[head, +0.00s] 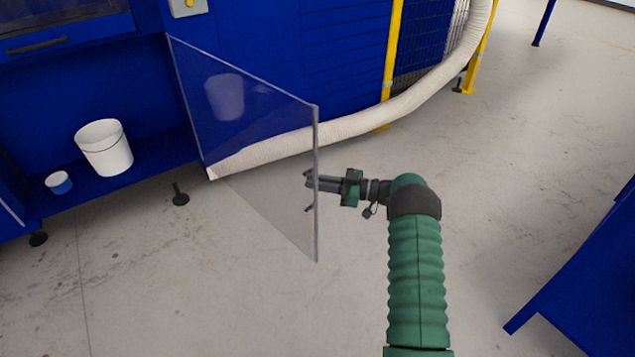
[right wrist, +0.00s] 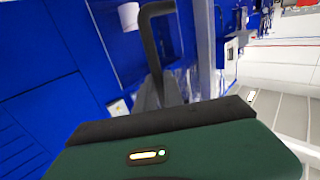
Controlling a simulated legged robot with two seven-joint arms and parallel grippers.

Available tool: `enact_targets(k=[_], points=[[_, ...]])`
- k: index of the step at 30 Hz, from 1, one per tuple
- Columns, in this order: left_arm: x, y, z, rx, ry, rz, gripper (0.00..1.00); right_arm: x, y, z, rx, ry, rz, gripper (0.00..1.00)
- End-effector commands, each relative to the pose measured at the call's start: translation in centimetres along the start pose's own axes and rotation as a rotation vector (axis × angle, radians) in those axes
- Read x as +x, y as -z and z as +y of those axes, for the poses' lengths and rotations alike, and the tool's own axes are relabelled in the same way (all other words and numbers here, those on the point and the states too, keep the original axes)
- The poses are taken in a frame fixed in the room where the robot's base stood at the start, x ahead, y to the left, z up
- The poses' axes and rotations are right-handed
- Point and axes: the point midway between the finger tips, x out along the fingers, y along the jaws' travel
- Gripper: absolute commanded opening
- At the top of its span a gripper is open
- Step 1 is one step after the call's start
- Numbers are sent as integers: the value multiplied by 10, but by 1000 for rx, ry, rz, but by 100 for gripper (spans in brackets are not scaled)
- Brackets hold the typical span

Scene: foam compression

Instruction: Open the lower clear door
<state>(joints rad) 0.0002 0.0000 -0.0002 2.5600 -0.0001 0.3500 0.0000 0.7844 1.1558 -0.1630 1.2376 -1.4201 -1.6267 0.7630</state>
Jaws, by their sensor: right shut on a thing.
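The lower clear door (head: 265,120) stands swung out from the blue machine. Its far upright edge is by the machine and its free edge points toward the right of the head view. My right gripper (head: 313,181) is at that free edge, shut on the door's black handle. The bent black handle (right wrist: 151,45) shows between its fingers in the right wrist view, with the door's grey edge (right wrist: 205,50) just right of it. The fingertips are small and partly behind the door in the head view. My left gripper is out of view.
A white bucket (head: 104,147) and a small blue-and-white tub (head: 59,182) sit on the machine's low blue shelf (head: 150,173). A pale hose (head: 420,95) runs behind the door. A blue structure (head: 590,280) stands at right. The floor (head: 200,290) in front is clear.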

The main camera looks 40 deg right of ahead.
Motion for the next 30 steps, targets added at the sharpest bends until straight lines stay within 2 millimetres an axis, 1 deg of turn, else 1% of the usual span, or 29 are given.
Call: enact_targets(k=[1, 2, 6, 7, 14, 17, 20, 23, 24, 30], points=[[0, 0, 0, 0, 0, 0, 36, 4, 3, 1, -4, 1, 8, 0], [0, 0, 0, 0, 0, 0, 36, 4, 3, 1, -4, 1, 9, 14], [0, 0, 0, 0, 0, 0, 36, 2, 2, 1, -3, 1, 8, 32], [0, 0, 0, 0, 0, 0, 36, 2, 2, 1, -3, 0, 7, 34], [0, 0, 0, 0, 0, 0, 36, 0, 2, 1, -2, 0, 6, 34], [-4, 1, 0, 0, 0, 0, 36, -5, 3, 1, -1, -1, 6, 34], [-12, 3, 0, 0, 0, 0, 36, -21, 5, 2, 0, -4, 5, 34], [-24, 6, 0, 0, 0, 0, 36, -47, 6, 2, 0, -4, 5, 34], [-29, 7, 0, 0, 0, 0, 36, -60, 6, 2, 0, -5, 4, 34], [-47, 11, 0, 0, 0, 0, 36, -118, 4, 2, 0, -3, 5, 34]])
